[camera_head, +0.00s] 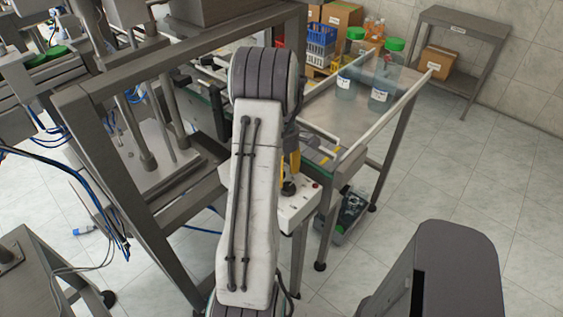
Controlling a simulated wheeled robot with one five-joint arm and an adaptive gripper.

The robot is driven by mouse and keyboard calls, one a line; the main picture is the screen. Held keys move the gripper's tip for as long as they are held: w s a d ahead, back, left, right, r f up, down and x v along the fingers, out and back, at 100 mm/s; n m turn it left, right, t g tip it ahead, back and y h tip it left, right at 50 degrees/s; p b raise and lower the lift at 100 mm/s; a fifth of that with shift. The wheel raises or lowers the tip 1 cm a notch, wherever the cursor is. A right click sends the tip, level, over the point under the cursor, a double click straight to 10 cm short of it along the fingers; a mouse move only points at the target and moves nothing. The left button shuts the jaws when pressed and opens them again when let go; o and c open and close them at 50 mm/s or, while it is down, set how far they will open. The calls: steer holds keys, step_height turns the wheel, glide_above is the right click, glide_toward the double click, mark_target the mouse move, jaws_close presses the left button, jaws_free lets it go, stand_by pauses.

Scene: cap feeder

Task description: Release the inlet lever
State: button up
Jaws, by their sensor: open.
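A white control box (299,207) is fixed to the frame of the machine, just right of my arm. A short black lever or knob (289,187) stands on it; I take this for the inlet lever, but its full shape and position are hard to tell. My gripper (292,163) is mostly hidden behind my own arm. Dark and yellow parts of it seem to show at the arm's right edge, directly above the black knob. It is open. Whether its fingers are around the knob, touching it or just apart from it cannot be told.
A metal machine frame (125,190) stands close on the left, with blue cables hanging from it. A feed table (315,108) at the back right bears clear bottles with green caps (386,80). A shelf (480,30) stands farther back. The tiled floor at right is clear.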

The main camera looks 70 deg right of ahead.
step_height(320, 180, up, 12)
steer(key=d, duration=0.2)
steer(key=shift+w+d+f, duration=0.15)
steer(key=shift+w+f, duration=0.1)
stand_by(0.9)
